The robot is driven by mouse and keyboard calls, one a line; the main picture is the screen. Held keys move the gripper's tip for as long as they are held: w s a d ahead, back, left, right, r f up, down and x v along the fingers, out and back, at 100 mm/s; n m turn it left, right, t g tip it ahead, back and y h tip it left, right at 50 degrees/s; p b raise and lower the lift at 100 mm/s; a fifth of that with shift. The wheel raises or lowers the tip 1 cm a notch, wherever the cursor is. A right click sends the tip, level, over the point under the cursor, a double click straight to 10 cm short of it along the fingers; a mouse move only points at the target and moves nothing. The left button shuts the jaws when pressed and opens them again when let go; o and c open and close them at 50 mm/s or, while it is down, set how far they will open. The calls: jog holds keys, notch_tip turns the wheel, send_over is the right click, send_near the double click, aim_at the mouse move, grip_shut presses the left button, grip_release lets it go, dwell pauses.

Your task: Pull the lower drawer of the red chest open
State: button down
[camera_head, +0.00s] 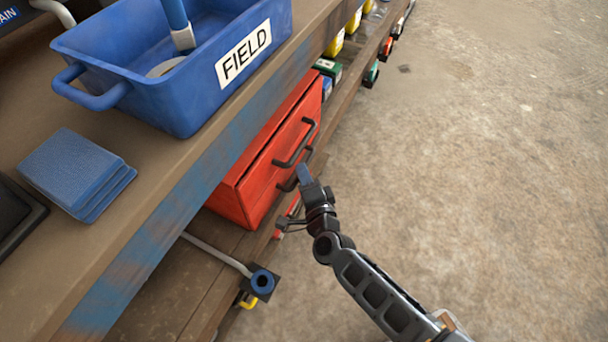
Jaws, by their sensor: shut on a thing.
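The red chest (265,165) stands on the shelf below the bench top, in the middle of the head view. Its front faces right and carries two dark bar handles, one above the other. The upper handle (298,145) is free. The lower handle (287,185) is partly covered by my gripper (297,180). My gripper is at the lower drawer's front and is shut on the lower handle. The fingertips are small and partly hidden here. Both drawers look flush or nearly flush with the chest front.
A blue bin (160,90) marked FIELD and a stack of blue cloths or pads (75,172) sit on the bench top (110,255). Small coloured boxes stand beyond the chest. A grey pipe with a blue ring (262,282) lies nearer. The concrete floor (470,150) at right is clear.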

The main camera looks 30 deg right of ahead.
jog(key=s+d+b, duration=0.6)
jog(key=s+d, duration=0.5)
jog(key=s, duration=0.4)
jog(key=shift+s, duration=0.1)
jog(key=c, duration=1.1)
grip_release()
jog(key=shift+p+v, duration=0.3)
jog(key=shift+v, duration=3.6)
